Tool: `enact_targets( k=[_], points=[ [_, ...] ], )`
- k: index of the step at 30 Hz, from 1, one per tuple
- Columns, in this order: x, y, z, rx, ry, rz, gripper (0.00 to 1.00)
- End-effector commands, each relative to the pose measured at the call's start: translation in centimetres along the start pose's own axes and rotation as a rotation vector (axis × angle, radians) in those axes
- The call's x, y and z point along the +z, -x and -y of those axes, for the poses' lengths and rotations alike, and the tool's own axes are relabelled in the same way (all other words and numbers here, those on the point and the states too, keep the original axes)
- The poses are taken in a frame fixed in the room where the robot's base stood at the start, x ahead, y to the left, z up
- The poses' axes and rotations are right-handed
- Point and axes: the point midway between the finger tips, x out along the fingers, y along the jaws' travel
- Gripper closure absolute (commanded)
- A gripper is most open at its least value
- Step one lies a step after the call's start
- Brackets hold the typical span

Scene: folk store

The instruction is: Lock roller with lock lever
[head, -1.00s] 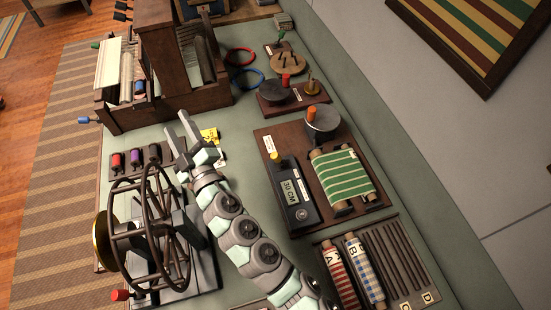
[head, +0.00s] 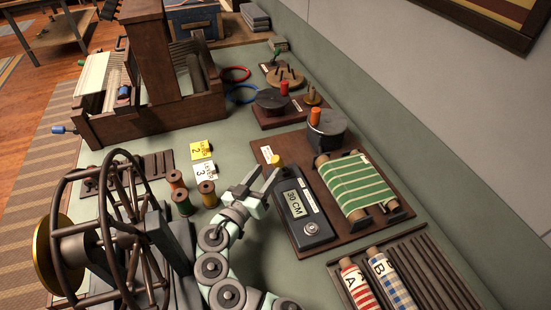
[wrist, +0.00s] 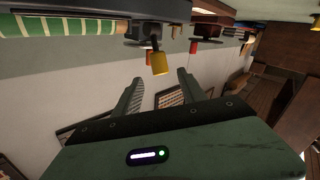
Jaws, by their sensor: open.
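The roller (head: 353,187) wrapped in green-and-white striped cloth lies on a dark wooden board (head: 322,240). A short lever with a yellow knob (head: 277,161) stands at the board's left, by the grey "30 CM" box; no frame confirms that it is the lock lever. My gripper (head: 265,180) is open and empty, just left of and in front of this knob. In the wrist view, the yellow knob (wrist: 160,63) shows just beyond and between the open fingertips (wrist: 160,80), with no visible contact. The striped roller (wrist: 60,22) is at that view's upper left.
The "30 CM" box (head: 305,222) is close to my gripper's right. Several thread spools (head: 207,194) stand to its left. A spoked wheel (head: 110,215) is at lower left, a wooden loom (head: 150,105) behind. A rack (head: 430,262) with red and blue rolls is at lower right.

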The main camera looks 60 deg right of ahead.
Motion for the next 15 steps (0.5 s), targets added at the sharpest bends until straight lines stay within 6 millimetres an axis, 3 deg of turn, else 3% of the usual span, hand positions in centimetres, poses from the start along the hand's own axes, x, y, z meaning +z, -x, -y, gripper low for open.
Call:
enact_targets(
  k=[9,15],
  points=[
    [0.0,-6.2,0.0,0.001,-0.001,0.000,0.51],
    [-0.1,-8.4,0.2,-0.004,-0.002,-0.001,0.51]
  ],
)
